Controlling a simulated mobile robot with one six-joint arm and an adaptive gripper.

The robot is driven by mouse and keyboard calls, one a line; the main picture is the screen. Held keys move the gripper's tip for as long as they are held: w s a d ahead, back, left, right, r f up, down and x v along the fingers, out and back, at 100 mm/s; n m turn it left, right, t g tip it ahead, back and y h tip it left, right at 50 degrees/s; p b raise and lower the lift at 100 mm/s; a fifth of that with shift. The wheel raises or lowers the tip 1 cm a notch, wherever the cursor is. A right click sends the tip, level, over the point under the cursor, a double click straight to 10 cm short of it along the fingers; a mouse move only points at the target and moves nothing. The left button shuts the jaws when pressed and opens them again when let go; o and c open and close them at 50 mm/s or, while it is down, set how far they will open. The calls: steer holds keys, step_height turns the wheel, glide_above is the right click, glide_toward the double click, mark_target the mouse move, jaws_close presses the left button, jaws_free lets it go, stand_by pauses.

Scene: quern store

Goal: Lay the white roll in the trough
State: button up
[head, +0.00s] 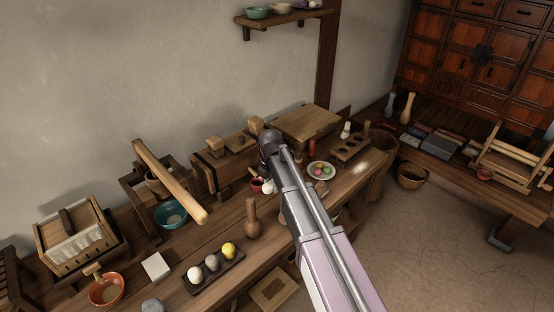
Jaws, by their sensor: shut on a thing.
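My arm rises from the bottom and ends in a dark joint over the bench. My gripper does not show; it is outside the picture or hidden behind the arm. I cannot tell for sure which thing is the white roll. A small whitish piece (268,187) shows at the left edge of my arm, by a dark red cup (257,184). A small pale upright piece (345,131) stands farther back. The trough is not clear either; a long dark wooden box (208,178) stands against the wall.
A black tray (216,281) with three balls and a brown bottle-shaped piece (253,220) stand at the front. A thick wooden beam (170,180) slants above a teal bowl (171,215). A plate (321,171) and a hollowed block (351,147) lie right of my arm.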

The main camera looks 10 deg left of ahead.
steer(key=shift+r+p, duration=4.45)
steer(key=shift+r, duration=0.05)
steer(key=shift+f, duration=0.1)
steer(key=b, duration=0.9)
glide_above(272, 208)
step_height(272, 208, down, 8)
steer(key=shift+f, duration=0.25)
step_height(272, 208, down, 6)
steer(key=b, duration=0.6)
steer(key=shift+f, duration=0.15)
steer(key=shift+f+b, duration=1.9)
steer(key=shift+f, duration=0.1)
